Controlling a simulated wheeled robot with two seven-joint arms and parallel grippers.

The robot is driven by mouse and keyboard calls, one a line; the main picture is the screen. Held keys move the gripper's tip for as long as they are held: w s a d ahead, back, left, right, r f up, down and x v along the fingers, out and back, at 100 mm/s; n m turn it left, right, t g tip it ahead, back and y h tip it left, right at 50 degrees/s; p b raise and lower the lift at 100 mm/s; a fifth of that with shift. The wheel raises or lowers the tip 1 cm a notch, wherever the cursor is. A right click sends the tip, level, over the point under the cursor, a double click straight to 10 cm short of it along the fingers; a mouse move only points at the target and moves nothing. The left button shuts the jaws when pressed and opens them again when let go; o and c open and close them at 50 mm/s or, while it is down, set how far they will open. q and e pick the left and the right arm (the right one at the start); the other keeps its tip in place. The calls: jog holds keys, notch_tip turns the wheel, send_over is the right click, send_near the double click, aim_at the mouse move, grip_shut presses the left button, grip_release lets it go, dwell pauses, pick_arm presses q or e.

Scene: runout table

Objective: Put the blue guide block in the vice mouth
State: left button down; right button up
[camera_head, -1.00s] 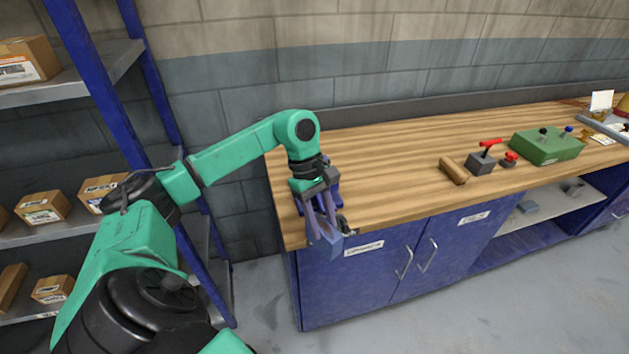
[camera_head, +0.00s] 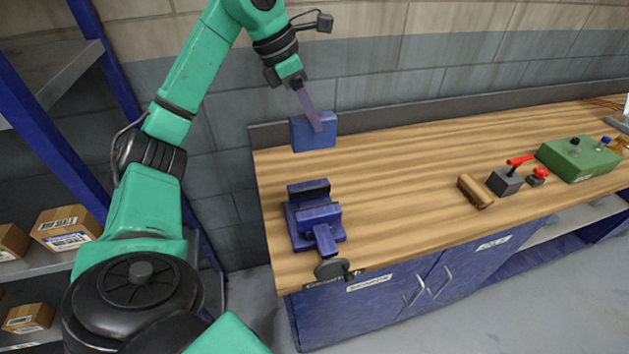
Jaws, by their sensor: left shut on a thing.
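The blue guide block (camera_head: 312,134) is in my left gripper (camera_head: 314,122), whose fingers are shut on it. The block appears held up near the back left of the wooden bench; its exact height is hard to tell. The blue vice (camera_head: 316,224) stands at the bench's front left corner, with its handle at the front edge. Its mouth, between the dark back jaw and the front jaw, looks empty. The block is behind the vice in the picture and apart from it. My right gripper is not in view.
The wooden bench (camera_head: 400,170) is clear between the vice and a wooden piece (camera_head: 475,191). To the right are a grey block with a red lever (camera_head: 506,181), a red knob (camera_head: 538,175) and a green box (camera_head: 582,158). Shelves with cartons (camera_head: 66,228) stand at left.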

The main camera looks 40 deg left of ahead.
pick_arm(q)
jog(key=shift+w+a+f, duration=0.1)
jog(key=shift+f, duration=0.7)
jog(key=shift+s+d+f+b, duration=0.15)
jog(key=shift+s+f+b, duration=0.15)
jog(key=shift+f, duration=0.2)
jog(key=shift+s+d+f+b, duration=0.15)
jog(key=shift+f+b, duration=0.2)
jog(key=shift+f, duration=0.1)
jog(key=f, duration=0.5)
jog(key=f+b, duration=0.1)
jog(key=f, duration=0.4)
jog(key=s+d+f, duration=0.1)
jog(key=f, duration=0.4)
jog(key=shift+f, duration=0.1)
jog(key=shift+w+a+f+b, duration=0.15)
jog(key=shift+a+f+b, duration=0.05)
jog(key=shift+b, duration=0.2)
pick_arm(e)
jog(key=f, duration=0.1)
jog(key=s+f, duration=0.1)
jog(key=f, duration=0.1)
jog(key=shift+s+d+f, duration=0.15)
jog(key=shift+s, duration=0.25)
